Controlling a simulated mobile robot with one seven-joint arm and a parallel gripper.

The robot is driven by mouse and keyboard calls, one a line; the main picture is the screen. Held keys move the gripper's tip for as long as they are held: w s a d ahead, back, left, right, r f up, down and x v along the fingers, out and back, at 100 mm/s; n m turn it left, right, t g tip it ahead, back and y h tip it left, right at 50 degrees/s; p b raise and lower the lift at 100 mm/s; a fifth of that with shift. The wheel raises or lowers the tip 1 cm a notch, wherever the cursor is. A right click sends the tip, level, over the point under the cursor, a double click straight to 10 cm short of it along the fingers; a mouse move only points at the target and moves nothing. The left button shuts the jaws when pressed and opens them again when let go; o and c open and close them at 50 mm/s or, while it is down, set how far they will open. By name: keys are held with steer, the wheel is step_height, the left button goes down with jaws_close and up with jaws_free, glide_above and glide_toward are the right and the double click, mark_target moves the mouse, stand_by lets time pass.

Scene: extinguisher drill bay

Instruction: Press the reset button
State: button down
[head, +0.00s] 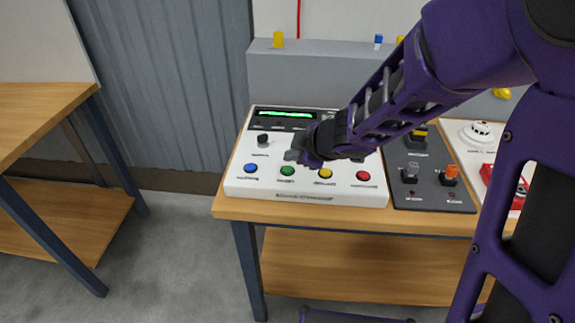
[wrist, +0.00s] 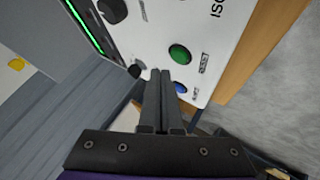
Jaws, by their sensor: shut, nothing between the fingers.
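A white control panel (head: 305,190) lies on the wooden bench. Along its front edge are a blue button (head: 250,168), a green button (head: 288,171), a yellow button (head: 325,174) and a red button (head: 363,176). My gripper (head: 291,156) is shut and empty over the panel, just behind the green button in the head view. Contact is not visible.
A green-lit display (head: 285,114) and a black knob (head: 263,139) sit at the panel's back. A dark switch panel (head: 430,190) and a red device (head: 488,175) are to the right. My arm hides part of the bench. Another wooden table (head: 40,105) stands left, across open floor.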

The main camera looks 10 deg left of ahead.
mark_target(292, 171)
step_height(292, 171, up, 4)
steer(key=p, duration=0.3)
steer(key=shift+p, duration=0.35)
stand_by(0.4)
